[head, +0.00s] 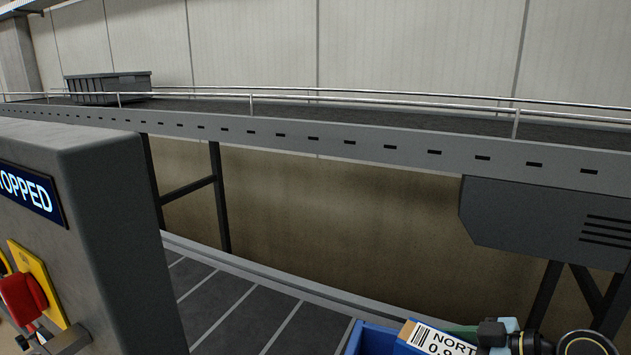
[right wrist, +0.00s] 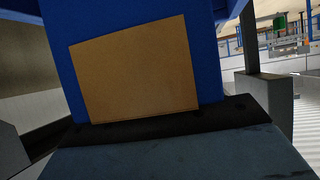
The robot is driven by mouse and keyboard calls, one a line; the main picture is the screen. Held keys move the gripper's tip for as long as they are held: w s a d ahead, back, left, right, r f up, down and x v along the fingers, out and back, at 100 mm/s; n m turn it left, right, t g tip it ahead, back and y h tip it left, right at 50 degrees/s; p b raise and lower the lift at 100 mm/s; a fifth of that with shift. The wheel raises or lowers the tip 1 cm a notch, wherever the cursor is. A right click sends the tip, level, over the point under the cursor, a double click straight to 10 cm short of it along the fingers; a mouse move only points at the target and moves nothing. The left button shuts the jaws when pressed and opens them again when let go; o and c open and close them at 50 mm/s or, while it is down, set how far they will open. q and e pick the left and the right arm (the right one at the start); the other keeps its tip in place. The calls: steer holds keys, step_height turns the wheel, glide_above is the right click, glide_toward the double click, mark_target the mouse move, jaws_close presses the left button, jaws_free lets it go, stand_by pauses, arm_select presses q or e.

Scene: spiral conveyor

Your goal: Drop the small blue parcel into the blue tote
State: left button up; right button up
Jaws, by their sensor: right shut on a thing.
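The blue tote (head: 372,340) shows only in part at the bottom edge of the head view. A brown parcel (head: 435,340) with a white label reading "NORT" and "0.9" shows at its top. My right gripper (head: 500,338) is beside them at the bottom right, mostly cut off. A dark slate-blue surface fills the bottom of the right wrist view; it appears to be the small blue parcel (right wrist: 180,156), held in my right gripper. Beyond it is a bright blue wall with a brown panel. My left gripper is not in view.
A grey raised conveyor (head: 370,145) with a rail crosses the head view, carrying a dark grey tote (head: 105,87). A grey cabinet (head: 100,210) with a "STOPPED" sign and red switch (head: 22,297) stands at the left. A lower conveyor (head: 225,310) has bare room left of the blue tote.

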steer(key=shift+r, duration=0.15)
steer(key=o, duration=1.6)
steer(key=shift+o, duration=0.8)
steer(key=shift+f, duration=0.2)
steer(key=b+v, duration=0.1)
steer(key=v, duration=1.2)
steer(key=shift+r, duration=0.25)
steer(key=p+x, duration=0.1)
steer(key=x, duration=1.2)
steer(key=shift+s, duration=0.1)
steer(key=shift+a+r+p, duration=0.1)
steer(key=shift+r+p, duration=0.6)
steer(key=shift+p, duration=0.1)
steer(key=shift+r+p, duration=0.5)
steer(key=shift+r, duration=0.1)
steer(key=shift+f, duration=0.1)
